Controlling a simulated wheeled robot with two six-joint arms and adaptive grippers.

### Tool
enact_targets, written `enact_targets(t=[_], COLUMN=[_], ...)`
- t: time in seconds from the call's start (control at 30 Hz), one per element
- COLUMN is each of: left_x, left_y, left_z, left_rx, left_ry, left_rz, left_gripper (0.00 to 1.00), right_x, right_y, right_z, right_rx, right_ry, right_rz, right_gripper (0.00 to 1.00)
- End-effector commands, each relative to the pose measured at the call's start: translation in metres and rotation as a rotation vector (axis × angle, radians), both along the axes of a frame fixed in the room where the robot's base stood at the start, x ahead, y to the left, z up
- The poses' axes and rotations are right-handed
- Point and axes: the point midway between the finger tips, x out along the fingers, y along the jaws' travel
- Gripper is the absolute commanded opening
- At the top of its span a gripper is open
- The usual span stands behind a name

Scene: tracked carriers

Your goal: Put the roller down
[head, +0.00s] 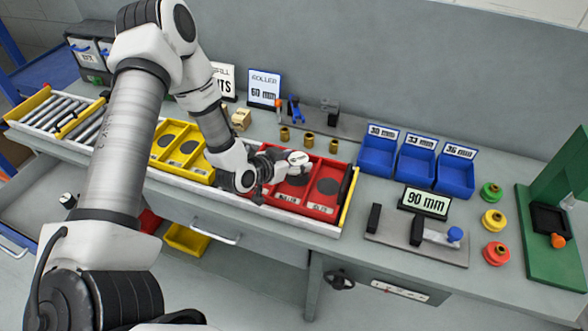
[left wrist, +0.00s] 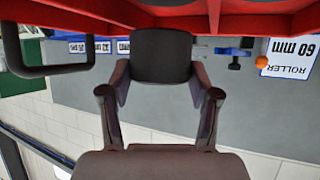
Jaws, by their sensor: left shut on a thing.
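My left gripper (head: 287,166) is shut on the roller (head: 298,158), which has a pale end face in the head view. In the left wrist view the roller (left wrist: 160,56) is a dark, rounded block between the two fingers. The gripper holds it over the left part of the red carrier (head: 309,207). Whether the roller touches the carrier cannot be told. The carrier has two labelled compartments; the right one shows a dark round mark and looks empty, and the left one is partly hidden by the gripper. My right gripper is not in view.
A black handle (head: 347,184) stands at the carrier's right end. A yellow carrier (head: 196,172) lies to the left. Brass cylinders (head: 309,140) stand behind, with blue bins (head: 415,163) to the right. A 90 mm display (head: 425,202) stands by a gauge fixture (head: 440,240).

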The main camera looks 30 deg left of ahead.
Motion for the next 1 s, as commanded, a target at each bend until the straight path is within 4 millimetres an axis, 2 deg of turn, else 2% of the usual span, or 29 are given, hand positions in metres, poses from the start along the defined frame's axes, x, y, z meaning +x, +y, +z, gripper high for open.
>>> enact_targets(t=[0.13, 0.5, 0.53, 0.6, 0.9, 1.0], left_x=[-0.003, -0.002, -0.002, -0.002, -0.002, -0.002], left_y=[0.001, 0.001, 0.001, 0.001, 0.001, 0.001], left_z=[-0.026, -0.036, -0.036, -0.035, -0.035, -0.029], left_rx=[0.001, -0.001, -0.001, -0.001, -0.001, -0.001], left_ry=[0.008, 0.004, 0.005, 0.005, 0.006, 0.005], left_rz=[0.000, 0.001, 0.001, 0.001, 0.001, 0.001], left_gripper=[0.14, 0.14, 0.65, 0.87, 0.87, 0.87], right_x=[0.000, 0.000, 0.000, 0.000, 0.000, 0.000], right_y=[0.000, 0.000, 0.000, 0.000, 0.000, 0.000], right_z=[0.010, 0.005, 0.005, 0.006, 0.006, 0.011], right_rx=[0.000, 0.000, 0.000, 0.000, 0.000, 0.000], right_ry=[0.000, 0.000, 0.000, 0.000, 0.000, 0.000], right_rz=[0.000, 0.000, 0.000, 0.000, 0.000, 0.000], right_gripper=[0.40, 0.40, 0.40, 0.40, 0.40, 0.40])
